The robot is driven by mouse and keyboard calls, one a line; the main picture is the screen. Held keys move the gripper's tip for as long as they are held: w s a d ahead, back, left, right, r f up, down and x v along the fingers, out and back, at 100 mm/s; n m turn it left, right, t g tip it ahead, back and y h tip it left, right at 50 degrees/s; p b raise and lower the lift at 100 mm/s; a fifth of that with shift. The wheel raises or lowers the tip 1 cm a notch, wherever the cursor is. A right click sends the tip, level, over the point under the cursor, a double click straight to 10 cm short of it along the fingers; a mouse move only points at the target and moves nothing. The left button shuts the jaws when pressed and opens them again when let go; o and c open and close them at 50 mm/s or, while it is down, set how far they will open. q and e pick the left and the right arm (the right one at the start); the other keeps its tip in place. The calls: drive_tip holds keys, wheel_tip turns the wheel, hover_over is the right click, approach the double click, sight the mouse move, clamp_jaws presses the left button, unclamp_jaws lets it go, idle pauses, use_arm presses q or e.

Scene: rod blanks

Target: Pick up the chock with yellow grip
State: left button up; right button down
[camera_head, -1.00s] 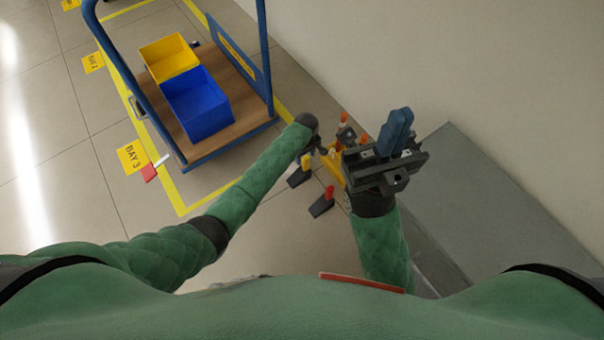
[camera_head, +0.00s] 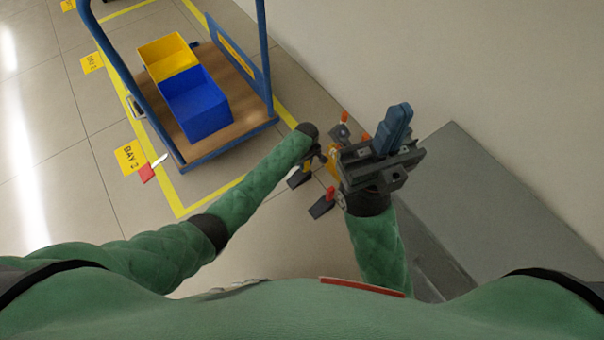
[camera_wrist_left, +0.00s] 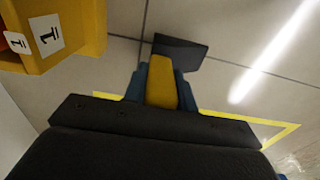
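The chock with yellow grip (camera_head: 298,181) has a dark wedge body and stands low beside the yellow stand. In the left wrist view its yellow grip (camera_wrist_left: 161,83) lies between my blue fingertips, with its dark wedge (camera_wrist_left: 180,52) beyond. My left gripper (camera_wrist_left: 160,85) has a finger against each side of the grip, with no visible gap. In the head view my left wrist hides most of that gripper (camera_head: 312,160). My right gripper (camera_head: 392,130) is raised and empty, its blue fingers together.
A chock with a red grip (camera_head: 322,207) is close by on the right. Orange-gripped pieces (camera_head: 344,118) stand behind, near the yellow stand (camera_wrist_left: 70,30). A blue cart (camera_head: 225,142) with yellow and blue bins is at the upper left. A grey block (camera_head: 490,220) is at right.

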use_arm(q)
clamp_jaws()
drive_tip(key=shift+r, duration=0.1)
